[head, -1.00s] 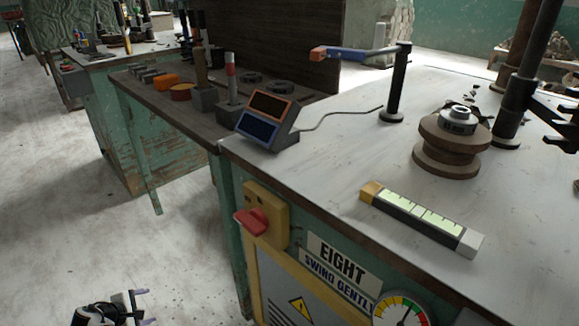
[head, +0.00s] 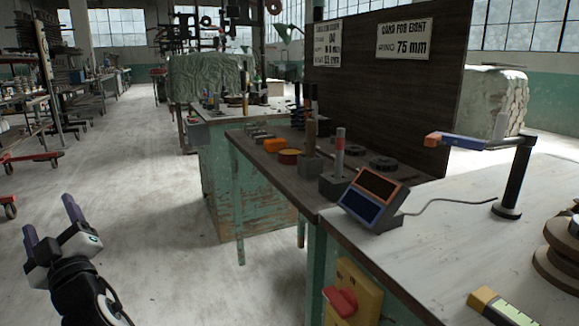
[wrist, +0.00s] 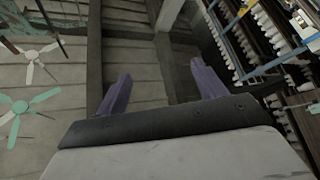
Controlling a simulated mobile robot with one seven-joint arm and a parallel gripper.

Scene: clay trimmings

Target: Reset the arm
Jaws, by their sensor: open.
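My gripper (head: 52,224) shows at the lower left of the head view, raised over the open floor to the left of the workbench. Its two purple fingers point up and stand apart, with nothing between them. In the wrist view my gripper (wrist: 158,88) is also open and empty, against a background of ceiling, beams and fans. It is clear of the bench and touches nothing that I can see.
The workbench (head: 450,235) at right carries a two-panel display box (head: 372,199), a black post with a blue and orange arm (head: 478,141), and a wooden wheel (head: 560,250). A red switch (head: 340,300) is on its front. The concrete floor (head: 160,190) at left is clear.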

